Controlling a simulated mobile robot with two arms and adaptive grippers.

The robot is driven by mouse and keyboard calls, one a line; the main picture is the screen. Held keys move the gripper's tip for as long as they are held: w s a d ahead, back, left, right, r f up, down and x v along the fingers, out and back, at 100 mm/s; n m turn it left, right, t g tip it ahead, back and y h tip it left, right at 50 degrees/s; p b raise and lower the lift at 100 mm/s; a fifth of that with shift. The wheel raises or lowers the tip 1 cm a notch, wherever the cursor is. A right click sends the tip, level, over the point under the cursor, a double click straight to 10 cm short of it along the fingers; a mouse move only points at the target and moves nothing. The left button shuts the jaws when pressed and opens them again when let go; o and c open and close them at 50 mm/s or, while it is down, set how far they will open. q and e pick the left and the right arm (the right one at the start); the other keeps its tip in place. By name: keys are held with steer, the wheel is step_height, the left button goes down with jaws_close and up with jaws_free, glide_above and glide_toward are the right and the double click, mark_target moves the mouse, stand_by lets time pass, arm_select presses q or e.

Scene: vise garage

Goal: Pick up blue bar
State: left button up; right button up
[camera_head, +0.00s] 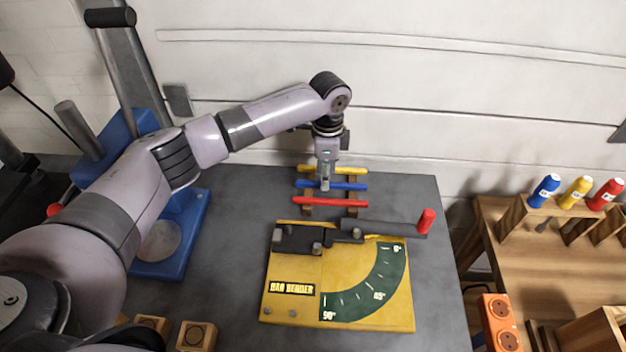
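The blue bar (350,186) lies across a small wooden rack (307,210) near the back of the grey table, between a yellow bar (350,171) behind it and a red bar (330,202) in front. My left gripper (325,185) points down over the left part of the blue bar, with its fingertips at the bar's height in the picture. The fingers are small here, and I cannot tell whether they are open or closed around the bar. My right gripper is not visible.
A yellow bar bender (345,270) with a red-handled lever (426,221) sits in front of the rack. A blue machine (185,235) stands at left.

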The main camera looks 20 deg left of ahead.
arm_select(q)
steer(key=shift+f, duration=1.1)
jaws_close()
